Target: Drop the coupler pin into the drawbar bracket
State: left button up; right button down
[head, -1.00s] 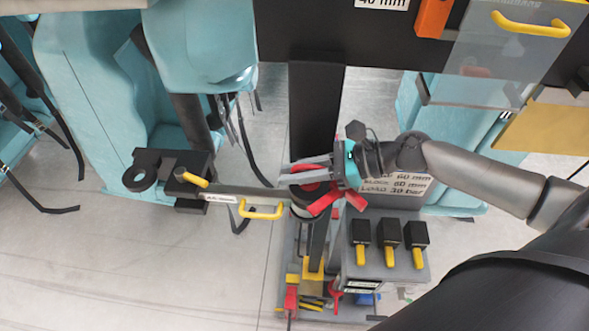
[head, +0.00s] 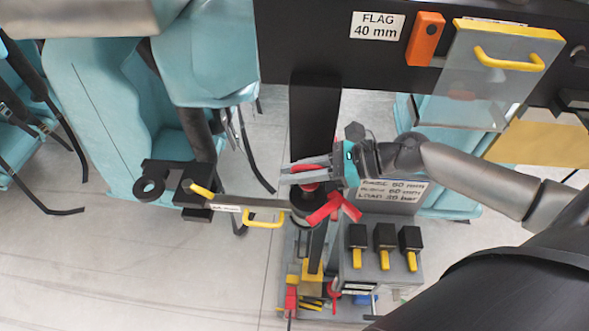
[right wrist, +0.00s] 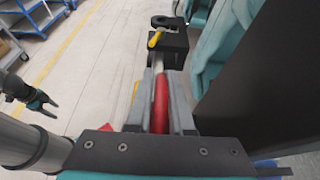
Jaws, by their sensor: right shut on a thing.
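My right gripper (head: 284,175) is shut on a red thing (head: 308,187), with its fingers pointing left above a dark round post. In the right wrist view the red thing (right wrist: 160,103) lies lengthwise between the fingers. I cannot tell whether it is the coupler pin. Left of the fingers, a black bracket (head: 150,187) with an open ring is joined to a black block with a yellow handle (head: 202,189). The bracket also shows ahead of the fingers in the right wrist view (right wrist: 168,22). My left gripper (right wrist: 42,103) shows only there, at left, apart from everything, its fingers seemingly spread.
A grey bar with a yellow handle (head: 263,217) runs from the block to the post. A red cross-shaped handle (head: 335,207) is just below my right gripper. Several black blocks with yellow grips (head: 384,240) stand at lower right. A dark beam (head: 315,115) rises behind. Floor at lower left is clear.

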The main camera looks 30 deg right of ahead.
aim_at(294, 166)
jog(key=shift+r+p, duration=1.7)
jog(key=shift+p, duration=0.1)
jog(key=shift+r, duration=2.35)
jog(key=shift+w+a, duration=0.1)
jog(key=shift+w, duration=0.05)
